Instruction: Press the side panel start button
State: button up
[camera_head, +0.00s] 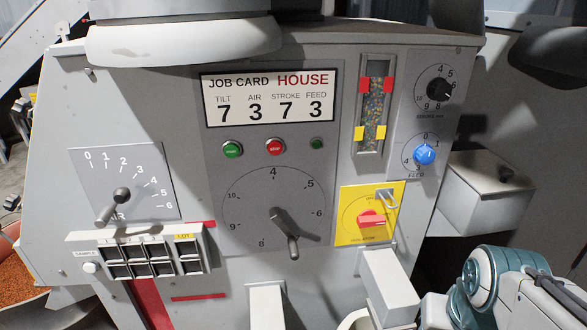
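The green start button (232,149) is on the grey front panel, below the left part of the job card display. A red stop button (275,147) sits just to its right. A smaller dark green button or lamp (317,143) is further right. Nothing covers the start button. Teal and white links of my arm show at the bottom right, apart from the panel. I cannot make out my gripper in this view.
The job card (270,97) reads 7, 3, 7, 3. Around the buttons are a large dial (275,205), a left lever (121,196), a yellow isolator plate (351,203), and a blue feed knob (424,154). Pale blocks (390,285) protrude at bottom centre. A grey box (487,205) projects right.

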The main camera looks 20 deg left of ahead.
aim_at(231, 150)
jog(key=u, duration=1.4)
